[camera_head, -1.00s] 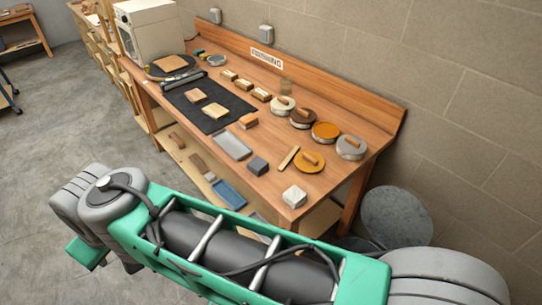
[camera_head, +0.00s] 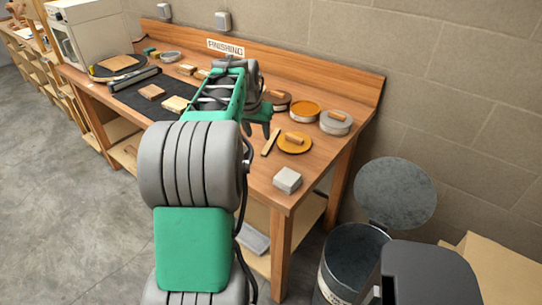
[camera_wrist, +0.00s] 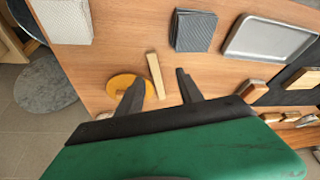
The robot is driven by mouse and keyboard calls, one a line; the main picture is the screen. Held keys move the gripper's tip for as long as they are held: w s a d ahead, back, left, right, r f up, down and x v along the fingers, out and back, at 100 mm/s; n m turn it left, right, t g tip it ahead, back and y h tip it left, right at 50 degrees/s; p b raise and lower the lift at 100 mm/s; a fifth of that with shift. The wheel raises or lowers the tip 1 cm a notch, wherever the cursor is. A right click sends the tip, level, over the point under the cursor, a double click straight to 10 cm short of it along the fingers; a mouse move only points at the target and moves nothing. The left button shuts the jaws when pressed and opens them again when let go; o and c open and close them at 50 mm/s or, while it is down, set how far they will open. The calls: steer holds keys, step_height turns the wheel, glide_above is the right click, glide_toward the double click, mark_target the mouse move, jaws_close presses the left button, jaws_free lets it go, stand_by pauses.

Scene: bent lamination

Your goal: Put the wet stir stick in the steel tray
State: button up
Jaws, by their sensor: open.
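The stir stick is a short pale wooden stick (camera_head: 270,141) lying on the bench beside an orange lid (camera_head: 295,142). In the wrist view the stick (camera_wrist: 155,76) appears between the fingertips of my open gripper (camera_wrist: 159,78); I cannot tell its exact distance from them. In the head view my gripper (camera_head: 259,128) is over the bench, just left of the stick, holding nothing. The steel tray (camera_wrist: 268,39) is a shallow grey rectangular tray, empty, at the upper right of the wrist view. My arm hides it in the head view.
A pale block (camera_head: 287,180) sits at the bench's near corner. Open tins (camera_head: 336,122) stand along the back. A bin (camera_head: 355,255) with a raised round lid stands on the floor right of the bench.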

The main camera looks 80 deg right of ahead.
mark_target(267, 147)
steer(key=shift+s+d+f+m, duration=0.15)
steer(key=shift+s+d+f, duration=0.3)
steer(key=shift+s, duration=0.15)
steer(key=shift+s+d+f+m, duration=0.15)
steer(key=shift+s+d+f, duration=0.15)
steer(key=shift+s+f, duration=0.2)
steer(key=x, duration=0.2)
steer(key=p+x, duration=0.1)
steer(key=x, duration=0.3)
steer(key=shift+w+d+f, duration=0.1)
steer(key=shift+w+d, duration=0.15)
steer(key=shift+w, duration=0.05)
steer(key=shift+c, duration=0.3)
jaws_close()
